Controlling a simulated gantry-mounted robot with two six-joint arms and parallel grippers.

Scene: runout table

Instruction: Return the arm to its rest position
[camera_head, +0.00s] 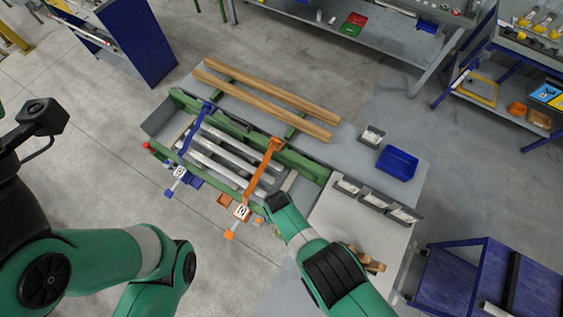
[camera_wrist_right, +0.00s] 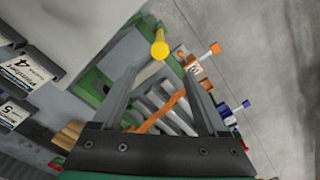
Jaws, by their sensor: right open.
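My right arm reaches over the runout table (camera_head: 365,165) from the lower right. Its green wrist hides the fingers in the head view. In the right wrist view, the right gripper (camera_wrist_right: 162,85) is open, with its two dark fingers spread apart and nothing held between them. Beyond them are the orange clamp (camera_wrist_right: 163,112), metal bars (camera_wrist_right: 170,115) and a round yellow-ended thing (camera_wrist_right: 160,49). My left arm shows at the left of the head view, but its gripper is not in view.
The green-framed fixture carries a blue clamp (camera_head: 194,130) and an orange clamp (camera_head: 262,168). Wooden beams (camera_head: 270,100) lie behind it. A blue bin (camera_head: 397,162) and small labelled bins (camera_head: 375,200) stand to the right. Grey floor is clear in front of the table.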

